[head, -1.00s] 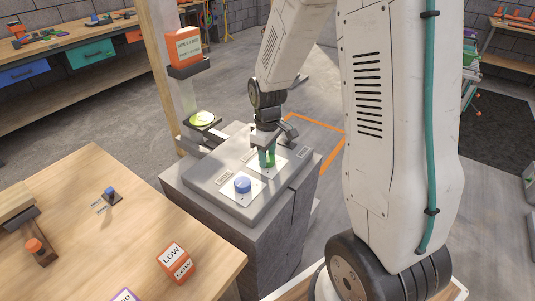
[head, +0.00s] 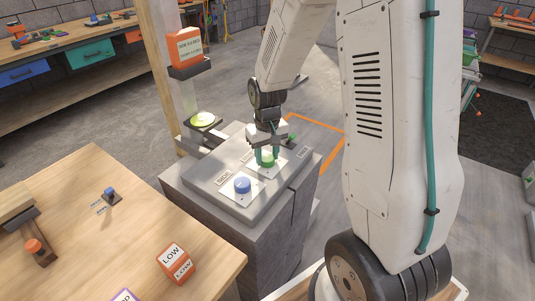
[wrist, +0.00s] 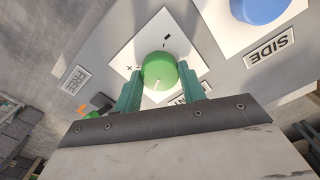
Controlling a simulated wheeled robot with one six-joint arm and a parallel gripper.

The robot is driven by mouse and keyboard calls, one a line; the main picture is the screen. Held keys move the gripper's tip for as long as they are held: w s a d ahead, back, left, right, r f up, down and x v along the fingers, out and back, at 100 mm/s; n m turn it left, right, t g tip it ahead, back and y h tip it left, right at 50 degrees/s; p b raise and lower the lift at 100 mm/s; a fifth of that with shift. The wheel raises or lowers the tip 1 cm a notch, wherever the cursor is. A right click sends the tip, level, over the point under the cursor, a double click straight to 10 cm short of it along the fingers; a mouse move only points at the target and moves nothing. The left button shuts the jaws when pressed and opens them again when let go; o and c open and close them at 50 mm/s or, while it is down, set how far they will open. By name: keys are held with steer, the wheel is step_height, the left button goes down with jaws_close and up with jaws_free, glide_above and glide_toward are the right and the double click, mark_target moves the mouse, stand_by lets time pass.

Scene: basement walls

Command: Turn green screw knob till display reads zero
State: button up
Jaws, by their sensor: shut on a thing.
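The green screw knob (head: 267,159) sits on a white plate on top of the grey block (head: 212,180). In the wrist view the green knob (wrist: 160,71) has a white pointer line, with plus and minus marks on the plate around it. My gripper (head: 268,155) points down over the knob, and its teal fingers (wrist: 160,90) are shut on the knob's sides.
A blue knob (head: 242,185) sits on its own plate close to the green one. A wooden table (head: 130,225) at the left front holds an orange LOW block (head: 175,263). A yellow-green disc (head: 203,119) lies behind the grey block. Open floor lies beyond.

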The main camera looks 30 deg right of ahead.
mark_target(267, 157)
stand_by(0.4)
steer(key=o, duration=1)
steer(key=shift+c, duration=0.2)
step_height(267, 157, up, 8)
steer(key=s+a+r, duration=0.2)
steer(key=s+r, duration=0.2)
steer(key=s, duration=0.4)
steer(key=s+a+r+t, duration=0.1)
steer(key=s+a+r, duration=0.2)
steer(key=s+r, duration=0.2)
steer(key=s+a+r+n, duration=0.1)
steer(key=s+r, duration=0.4)
steer(key=s, duration=0.6)
steer(key=shift+a, duration=0.8)
